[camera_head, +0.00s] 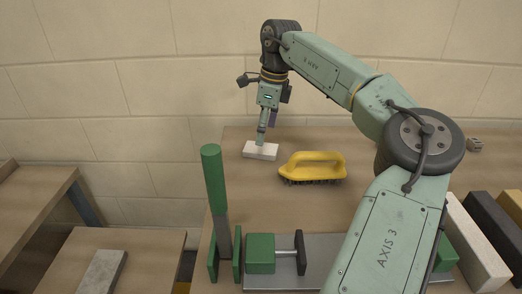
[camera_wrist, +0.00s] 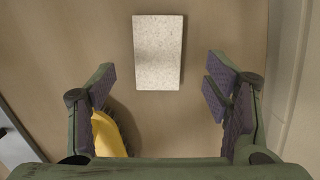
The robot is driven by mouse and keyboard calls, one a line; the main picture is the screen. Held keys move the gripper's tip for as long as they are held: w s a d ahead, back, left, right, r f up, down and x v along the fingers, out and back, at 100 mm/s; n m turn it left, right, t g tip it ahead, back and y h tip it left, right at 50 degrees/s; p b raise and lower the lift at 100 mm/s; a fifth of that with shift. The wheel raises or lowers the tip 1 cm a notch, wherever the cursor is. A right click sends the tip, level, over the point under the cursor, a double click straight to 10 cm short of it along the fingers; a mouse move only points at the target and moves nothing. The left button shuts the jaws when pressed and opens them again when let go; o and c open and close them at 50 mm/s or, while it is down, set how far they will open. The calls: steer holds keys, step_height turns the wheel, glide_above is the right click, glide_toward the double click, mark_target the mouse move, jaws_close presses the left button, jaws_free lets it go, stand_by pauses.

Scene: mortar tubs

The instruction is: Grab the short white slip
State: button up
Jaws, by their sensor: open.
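The short white slip (camera_head: 260,151) is a small pale block lying flat on the wooden bench near its back left corner. In the wrist view the slip (camera_wrist: 158,52) shows whole, with a speckled top. It lies ahead of the gap between my fingers, apart from both. My gripper (camera_wrist: 160,88) is open and empty, with purple-padded fingers on either side. In the head view my gripper (camera_head: 262,136) points down just above the slip, and its fingertips partly overlap the slip's back edge.
A yellow-handled brush (camera_head: 314,166) lies just right of the slip; its handle also shows by my left finger in the wrist view (camera_wrist: 106,136). A green-handled tool (camera_head: 213,180) stands upright in front, beside a green vise (camera_head: 260,254). Longer white (camera_head: 474,240) and dark blocks lie at right. A wall stands behind.

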mark_target(261, 150)
steer(key=f, duration=0.5)
steer(key=shift+a+p, duration=0.35)
steer(key=shift+p, duration=0.05)
steer(key=shift+c, duration=0.2)
steer(key=c, duration=1.3)
